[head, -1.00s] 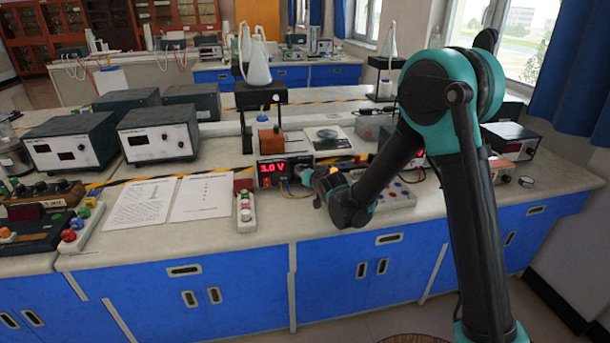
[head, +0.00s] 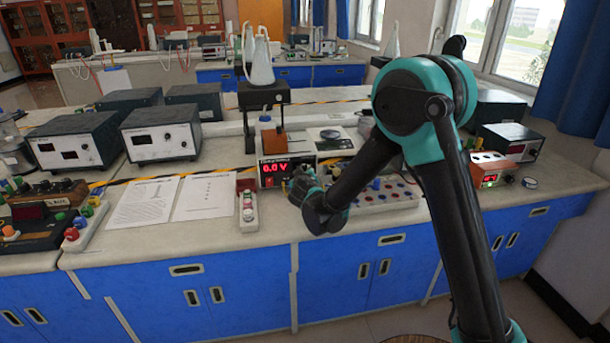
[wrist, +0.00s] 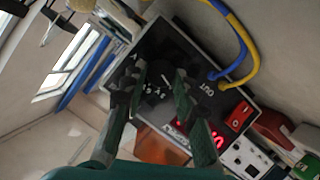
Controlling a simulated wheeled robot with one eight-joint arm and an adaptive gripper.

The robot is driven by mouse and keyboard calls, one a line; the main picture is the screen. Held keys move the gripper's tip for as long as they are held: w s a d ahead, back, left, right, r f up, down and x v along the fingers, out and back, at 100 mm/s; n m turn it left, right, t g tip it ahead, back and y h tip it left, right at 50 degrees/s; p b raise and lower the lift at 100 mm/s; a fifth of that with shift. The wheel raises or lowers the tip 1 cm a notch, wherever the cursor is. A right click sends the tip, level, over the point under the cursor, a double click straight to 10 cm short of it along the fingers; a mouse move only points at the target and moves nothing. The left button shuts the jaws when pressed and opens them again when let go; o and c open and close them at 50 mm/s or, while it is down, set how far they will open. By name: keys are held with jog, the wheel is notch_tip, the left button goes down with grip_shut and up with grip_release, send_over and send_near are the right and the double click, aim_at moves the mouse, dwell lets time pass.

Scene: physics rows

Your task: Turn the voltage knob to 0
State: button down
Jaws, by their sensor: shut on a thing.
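The power supply (head: 290,160) stands on the bench, and its red display (head: 274,168) reads 0.0 V. In the wrist view its dark front panel (wrist: 195,62) appears tilted, with scale marks around the voltage knob (wrist: 160,80). My gripper (wrist: 161,76) has its two fingers on either side of the knob and is shut on it. In the head view my gripper (head: 303,180) is at the right part of the supply's front, and my wrist hides the knob there.
Blue and yellow cables (wrist: 243,50) plug into the panel near the fingers. A white board with coloured sockets (head: 385,192) lies right of the supply. A small switch block (head: 248,211) and paper sheets (head: 205,196) lie to the left.

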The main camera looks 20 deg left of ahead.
jog(key=shift+n, duration=0.4)
dwell(0.3)
jog(key=c, duration=1.2)
grip_release()
jog(key=shift+s, duration=0.1)
jog(key=v, duration=1.1)
jog(key=shift+s, duration=0.5)
